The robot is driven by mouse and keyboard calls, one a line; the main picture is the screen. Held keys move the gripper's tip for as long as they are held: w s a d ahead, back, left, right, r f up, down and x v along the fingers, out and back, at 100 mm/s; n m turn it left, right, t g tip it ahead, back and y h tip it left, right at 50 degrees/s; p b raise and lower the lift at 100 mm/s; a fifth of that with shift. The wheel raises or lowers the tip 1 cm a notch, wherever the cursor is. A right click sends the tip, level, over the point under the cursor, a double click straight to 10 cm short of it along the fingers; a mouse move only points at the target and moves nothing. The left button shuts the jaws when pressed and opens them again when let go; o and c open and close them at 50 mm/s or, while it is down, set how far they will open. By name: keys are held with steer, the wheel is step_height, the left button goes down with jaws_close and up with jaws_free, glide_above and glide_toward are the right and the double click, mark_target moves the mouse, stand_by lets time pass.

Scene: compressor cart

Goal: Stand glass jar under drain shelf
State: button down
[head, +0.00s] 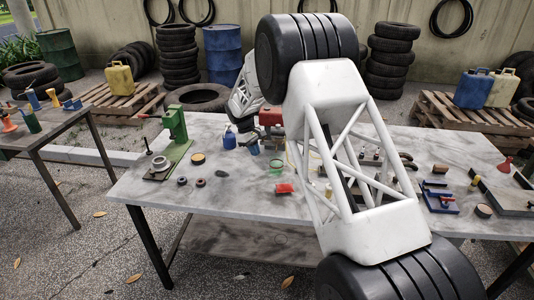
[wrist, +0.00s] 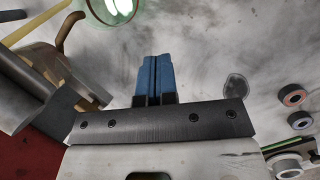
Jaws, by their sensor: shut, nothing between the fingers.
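The glass jar (head: 277,165) is a small greenish, clear vessel on the grey table in the head view. Its rim also shows, cut off, at the top of the wrist view (wrist: 110,10). My gripper (head: 254,149) is low over the table, left of the jar and apart from it. In the wrist view its blue fingertips (wrist: 155,78) are pressed together and empty. The red compressor (head: 271,117) stands just behind, partly hidden by my arm. I cannot pick out the drain shelf; my arm covers much of that area.
A green press (head: 174,125) stands at the table's left. Small dark rings (head: 182,181) and a flat dark disc (head: 221,173) lie at front left. A brown curved pipe (wrist: 68,32) is left of the fingers in the wrist view.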

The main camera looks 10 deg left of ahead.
steer(key=w+a+n+h, duration=0.2)
steer(key=w+a+h, duration=0.1)
steer(key=a, duration=0.3)
steer(key=shift+w+a+n+g, duration=0.2)
steer(key=shift+w+n+g, duration=0.2)
steer(key=shift+w, duration=0.05)
steer(key=shift+d+r, duration=0.1)
glide_toward(276, 165)
step_height(276, 165, down, 3)
steer(key=d, duration=0.1)
steer(key=shift+w+d+f, duration=0.1)
steer(key=shift+w+f, duration=0.1)
steer(key=shift+f, duration=0.3)
steer(key=shift+w+d+f, duration=0.15)
steer(key=shift+w+f, duration=0.05)
steer(key=shift+f, duration=0.25)
steer(key=shift+w+a+f, duration=0.1)
steer(key=shift+a, duration=0.3)
